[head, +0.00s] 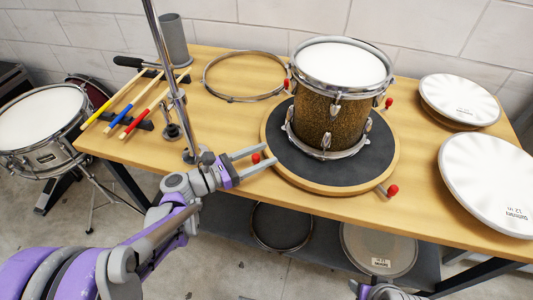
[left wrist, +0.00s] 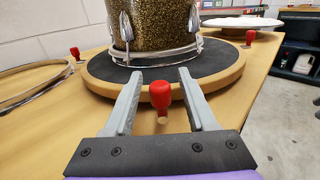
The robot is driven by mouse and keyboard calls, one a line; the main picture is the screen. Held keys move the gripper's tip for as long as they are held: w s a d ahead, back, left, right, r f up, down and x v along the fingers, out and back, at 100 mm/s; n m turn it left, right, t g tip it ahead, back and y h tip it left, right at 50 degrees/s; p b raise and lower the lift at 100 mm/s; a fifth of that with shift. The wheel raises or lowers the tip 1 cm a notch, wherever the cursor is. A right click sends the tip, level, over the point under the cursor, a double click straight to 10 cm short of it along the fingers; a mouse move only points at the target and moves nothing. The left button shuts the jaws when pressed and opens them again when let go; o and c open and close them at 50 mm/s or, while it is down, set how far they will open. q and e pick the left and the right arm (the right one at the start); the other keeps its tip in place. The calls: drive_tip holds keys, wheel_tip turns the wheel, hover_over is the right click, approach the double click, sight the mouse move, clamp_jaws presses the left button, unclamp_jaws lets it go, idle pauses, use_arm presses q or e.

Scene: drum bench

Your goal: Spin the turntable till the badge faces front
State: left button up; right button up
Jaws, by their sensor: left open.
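The turntable (head: 385,160) is a round wooden disc with a dark top, on the bench. A gold-sparkle drum (head: 335,122) with a white head stands upright on it. No badge shows on the visible sides of the drum. Red knobs stick out around the disc's rim, one at front right (head: 392,190). My left gripper (head: 268,155) is open at the disc's left front edge. In the left wrist view its fingers (left wrist: 160,76) stand on either side of a red knob (left wrist: 160,95), with gaps visible. Only a bit of my right arm shows at the bottom edge.
A metal stand pole (head: 175,85) rises left of the turntable, close to my left arm. Coloured sticks (head: 127,107), a metal hoop (head: 206,80) and a grey cup (head: 173,38) lie or stand at left and back. White drumheads (head: 490,185) lie at right.

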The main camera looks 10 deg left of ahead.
use_arm(q)
drive_tip(key=shift+w+d, duration=0.5)
drive_tip(key=shift+d, duration=0.05)
clamp_jaws()
idle(1.1)
